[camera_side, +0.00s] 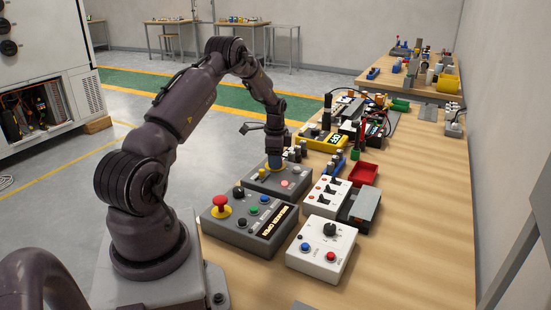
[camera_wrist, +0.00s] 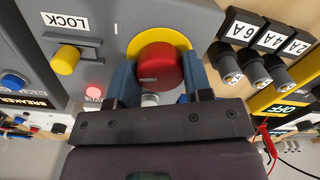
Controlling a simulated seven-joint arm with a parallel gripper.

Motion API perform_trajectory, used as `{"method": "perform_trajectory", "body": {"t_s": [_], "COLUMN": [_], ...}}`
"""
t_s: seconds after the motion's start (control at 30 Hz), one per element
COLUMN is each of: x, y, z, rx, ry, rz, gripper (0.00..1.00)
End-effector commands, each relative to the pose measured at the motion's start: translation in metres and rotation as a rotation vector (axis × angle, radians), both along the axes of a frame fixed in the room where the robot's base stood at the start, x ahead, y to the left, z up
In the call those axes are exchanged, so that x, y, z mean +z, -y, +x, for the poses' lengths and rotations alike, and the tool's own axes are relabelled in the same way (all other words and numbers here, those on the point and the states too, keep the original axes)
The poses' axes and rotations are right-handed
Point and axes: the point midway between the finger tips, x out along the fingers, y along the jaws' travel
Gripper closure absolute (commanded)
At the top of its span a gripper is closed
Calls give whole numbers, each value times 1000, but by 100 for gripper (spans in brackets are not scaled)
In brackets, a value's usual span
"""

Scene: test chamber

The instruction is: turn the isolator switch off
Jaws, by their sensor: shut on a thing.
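The isolator is a grey box (camera_side: 262,184) on the bench, under my gripper (camera_side: 274,163). In the wrist view, its round red knob (camera_wrist: 160,66) sits on a yellow disc (camera_wrist: 143,40). My gripper (camera_wrist: 163,80) has its blue fingers on either side of the knob and is shut on it. A short pale mark on the knob points to the left. A yellow peg (camera_wrist: 65,60) stands beside the LOCK label (camera_wrist: 65,21). A small red lamp (camera_wrist: 93,90) looks lit. In the side view the knob is hidden by my gripper.
A grey breaker box (camera_side: 248,226) with a red mushroom button stands in front. White switch boxes (camera_side: 327,197) and a red tray (camera_side: 364,173) are to the right. Fuse holders labelled in amps (camera_wrist: 265,45) stand close by the knob.

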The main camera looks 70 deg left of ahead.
Motion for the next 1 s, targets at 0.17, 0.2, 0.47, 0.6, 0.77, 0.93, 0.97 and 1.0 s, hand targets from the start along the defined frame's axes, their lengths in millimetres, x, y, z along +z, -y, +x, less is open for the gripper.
{"method": "perform_trajectory", "body": {"t_s": [0.17, 0.2, 0.47, 0.6, 0.77, 0.93, 0.97, 1.0], "x": [1, 1, 1, 0, 0, 0, 0, 0], "y": [0, 0, 0, 0, 0, 0, 0, 0], "z": [1, 1, 1, 1, 1, 1, 1, 1], "rx": [165, 202, 449, 581, 734, 893, 922, 958], "ry": [0, 0, 1, 1, 0, 0, 0, 0], "rz": [1, 1, 1, 1, 1, 0, 0, 0], "gripper": [78, 78, 78, 78, 78, 78, 78, 78]}}
